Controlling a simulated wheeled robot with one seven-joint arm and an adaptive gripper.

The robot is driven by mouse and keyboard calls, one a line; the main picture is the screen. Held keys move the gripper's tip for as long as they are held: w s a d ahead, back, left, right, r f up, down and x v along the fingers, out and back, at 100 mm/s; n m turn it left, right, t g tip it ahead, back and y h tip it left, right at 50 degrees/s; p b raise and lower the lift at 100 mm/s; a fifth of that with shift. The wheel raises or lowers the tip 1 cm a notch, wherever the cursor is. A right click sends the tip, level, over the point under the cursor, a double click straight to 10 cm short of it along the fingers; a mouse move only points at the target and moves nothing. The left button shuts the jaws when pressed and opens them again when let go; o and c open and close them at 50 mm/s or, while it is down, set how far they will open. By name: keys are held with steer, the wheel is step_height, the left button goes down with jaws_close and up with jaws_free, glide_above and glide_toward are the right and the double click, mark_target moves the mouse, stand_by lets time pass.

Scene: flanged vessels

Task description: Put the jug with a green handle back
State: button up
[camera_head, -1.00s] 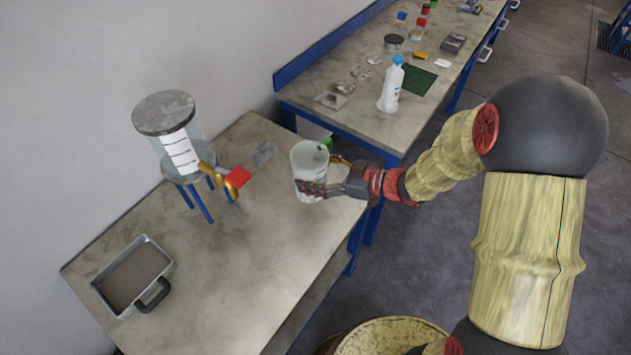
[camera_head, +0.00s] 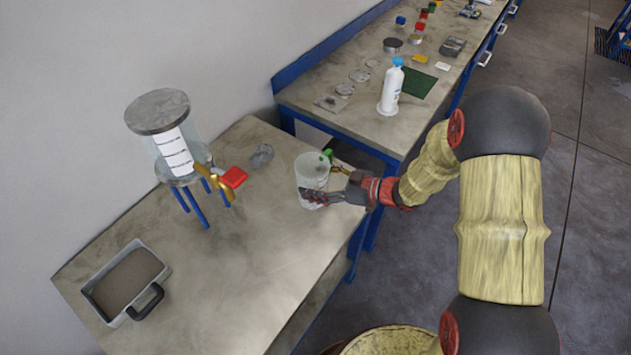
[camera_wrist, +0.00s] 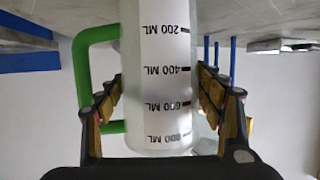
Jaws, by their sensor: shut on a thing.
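The jug (camera_head: 308,175) is clear, with a white scale and a green handle (camera_head: 327,154). It stands upright over the near table, close to its right edge; I cannot tell whether its base touches the top. My gripper (camera_head: 326,184) comes from the right with its fingers on either side of the jug, shut on its body. In the wrist view, turned upside down, the jug (camera_wrist: 160,50) fills the gap between the fingers, with the handle (camera_wrist: 84,70) on the left. The jug's base is cut off there.
The near table (camera_head: 235,290) bears a glass vessel (camera_head: 155,150) on blue legs with a red-handled tap (camera_head: 233,177), a metal tray (camera_head: 125,280) and a small grey piece (camera_head: 262,155). A longer bench (camera_head: 340,115) behind holds a white bottle (camera_head: 390,90). The table's middle is clear.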

steer(key=shift+f, duration=0.1)
steer(key=o, duration=2)
steer(key=shift+c, duration=0.2)
steer(key=shift+o, duration=0.4)
